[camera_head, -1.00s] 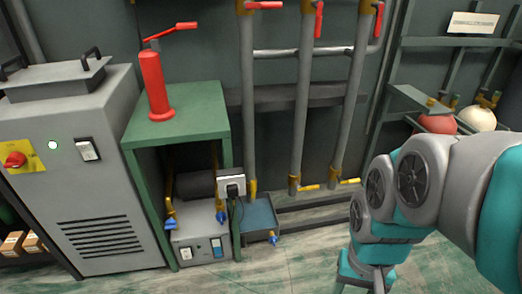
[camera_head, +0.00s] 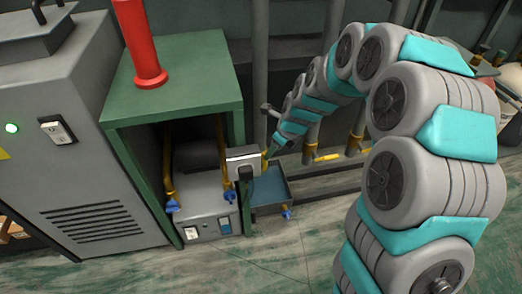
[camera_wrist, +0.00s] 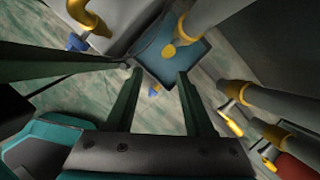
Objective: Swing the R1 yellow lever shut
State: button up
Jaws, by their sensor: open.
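Several yellow levers sit at the lower ends of the grey pipes; no R1 label is readable, so I cannot tell which is R1. In the head view one yellow lever (camera_head: 327,157) sticks out sideways at a pipe foot, and a yellow fitting (camera_head: 265,161) shows at the left pipe, partly behind my gripper. In the wrist view a yellow pipe end (camera_wrist: 170,49) is just beyond my fingertips, and another yellow valve (camera_wrist: 231,122) is to the right. My gripper (camera_wrist: 159,74) is open and empty, its dark fingers apart above the blue tray.
A blue tray (camera_head: 270,193) stands on the floor below the left pipe. The floor in front is clear.

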aim_at(265, 162)
jog(key=shift+m, duration=0.5)
jog(key=shift+w+r+x, duration=0.1)
jog(key=shift+w+x, duration=0.15)
jog(key=shift+x, duration=1.3)
jog(key=shift+w+r+x, duration=0.1)
jog(key=shift+w+x, duration=0.15)
jog(key=shift+x, duration=1.35)
jog(key=shift+w+x, duration=0.25)
jog(key=shift+x, duration=1.3)
jog(key=shift+c, duration=0.2)
grip_shut()
jog(key=shift+a, duration=0.1)
